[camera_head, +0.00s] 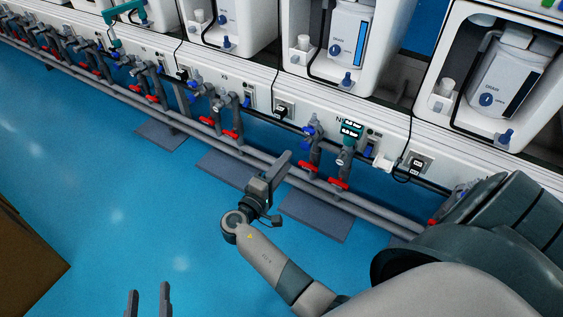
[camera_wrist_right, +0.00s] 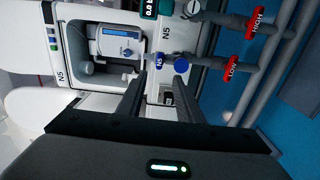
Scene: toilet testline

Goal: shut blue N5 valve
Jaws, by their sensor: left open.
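In the right wrist view, which is turned sideways, a blue valve knob (camera_wrist_right: 181,66) sits beside a small blue N5 tag (camera_wrist_right: 159,62). In the head view, blue knobs (camera_head: 309,130) show left of the teal gauge (camera_head: 350,131). My right gripper (camera_wrist_right: 160,78) is open and empty, its fingertips appearing just below the knob in its wrist view. It also shows in the head view (camera_head: 286,156), left of the valves. My left gripper (camera_head: 148,289) is open and empty at the bottom.
Red LOW (camera_wrist_right: 231,69) and HIGH (camera_wrist_right: 257,22) handles sit close to the blue knobs. Grey pipes (camera_head: 258,153) run along the bench front. A black socket (camera_head: 283,108) is on the panel. The blue floor (camera_head: 90,180) is clear on the left; a brown box (camera_head: 25,265) stands at lower left.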

